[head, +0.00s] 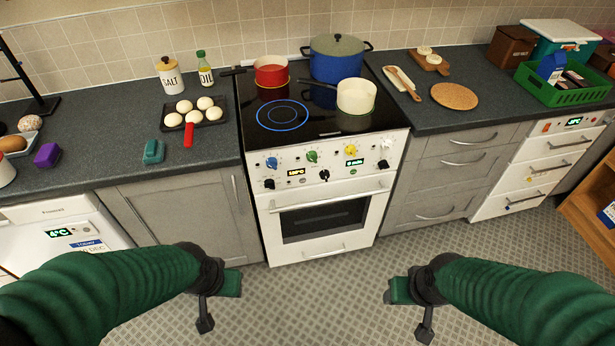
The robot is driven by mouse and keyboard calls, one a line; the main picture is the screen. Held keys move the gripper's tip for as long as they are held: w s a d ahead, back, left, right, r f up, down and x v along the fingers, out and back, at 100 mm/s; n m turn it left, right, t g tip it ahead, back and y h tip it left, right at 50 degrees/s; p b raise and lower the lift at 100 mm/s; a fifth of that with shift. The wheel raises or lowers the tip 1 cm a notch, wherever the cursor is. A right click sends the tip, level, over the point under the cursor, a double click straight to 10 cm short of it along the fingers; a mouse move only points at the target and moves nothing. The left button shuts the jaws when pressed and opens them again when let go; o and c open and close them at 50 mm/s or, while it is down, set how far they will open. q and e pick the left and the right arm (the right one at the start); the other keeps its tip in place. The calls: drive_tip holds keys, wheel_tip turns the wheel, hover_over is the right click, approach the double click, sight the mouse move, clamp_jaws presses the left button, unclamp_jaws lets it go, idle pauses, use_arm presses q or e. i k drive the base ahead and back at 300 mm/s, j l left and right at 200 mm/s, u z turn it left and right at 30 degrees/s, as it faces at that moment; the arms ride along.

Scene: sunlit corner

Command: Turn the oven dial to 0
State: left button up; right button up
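The white oven (320,210) stands in the middle of the counter with its door shut. Its front panel has a blue knob (271,163), a green knob (312,156), a yellow knob (350,151) and a white knob (386,143). Below them are smaller black knobs, with one in the centre (324,175). A lit display (296,172) seems to read 180°C; another (354,162) seems to read 0 min. Which knob is the oven dial is unclear. My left gripper (218,303) and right gripper (411,311) look open and empty, low before the oven, apart from the knobs.
On the black hob (308,126) stand a red pan (271,72), a blue pot (337,62) and a cream pan (356,96). A blue ring glows at front left. A tray of buns (213,116) is left of the hob. The floor before the oven is clear.

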sight(269, 183)
drive_tip(key=j+u, duration=0.5)
drive_tip(key=i+j+u, duration=0.15)
drive_tip(key=j+u, duration=0.35)
